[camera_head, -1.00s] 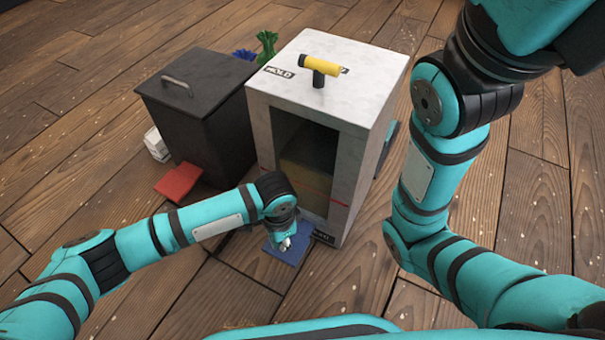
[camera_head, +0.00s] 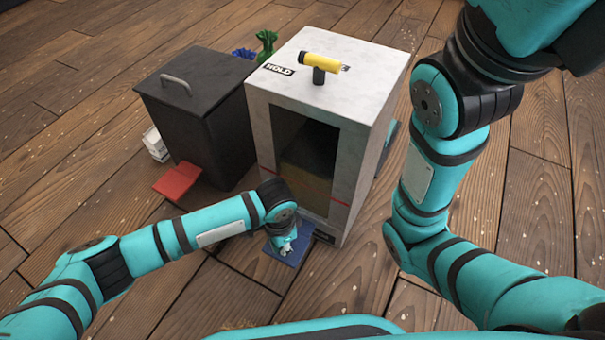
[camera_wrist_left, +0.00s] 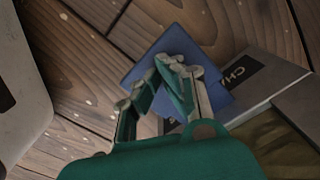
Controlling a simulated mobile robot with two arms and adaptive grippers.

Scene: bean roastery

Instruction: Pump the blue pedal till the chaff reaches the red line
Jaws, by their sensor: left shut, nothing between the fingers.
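The blue pedal (camera_head: 291,254) sits low at the foot of the white cabinet's front; it also shows in the left wrist view (camera_wrist_left: 150,58). My left gripper (camera_head: 287,246) is shut and empty, with its fingertips over the pedal (camera_wrist_left: 168,66). I cannot tell whether they touch it or how far it is pressed. The white cabinet (camera_head: 375,120) has a dark front window with a brownish mass, likely chaff (camera_head: 306,168), behind it. My right gripper is out of view.
A yellow handle (camera_head: 322,65) stands on the cabinet top by a HOLD label (camera_head: 279,70). A black lidded bin (camera_head: 190,125) stands left, with a red pedal (camera_head: 177,181) before it. Green (camera_head: 266,42) and blue objects lie behind. Floor at left is open.

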